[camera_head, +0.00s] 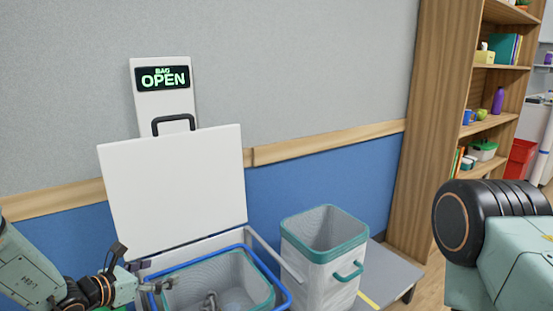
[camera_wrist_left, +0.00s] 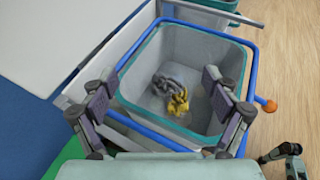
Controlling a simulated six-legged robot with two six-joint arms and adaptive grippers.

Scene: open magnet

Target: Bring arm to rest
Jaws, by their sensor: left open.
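My left gripper (camera_head: 143,278) is at the lower left in the head view, beside the open white machine. In the left wrist view my left gripper (camera_wrist_left: 158,95) has its two fingers spread wide, with nothing between them. Below it is a teal-rimmed bin (camera_wrist_left: 205,40) inside a blue frame (camera_wrist_left: 254,65). A grey and yellow item (camera_wrist_left: 178,105) lies on the bin's floor. My right arm shows at the right edge of the head view; its gripper is not clearly seen.
A second teal-rimmed bin (camera_head: 322,250) stands to the right on a grey platform (camera_head: 395,270). A wooden shelf (camera_head: 440,110) rises behind at right.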

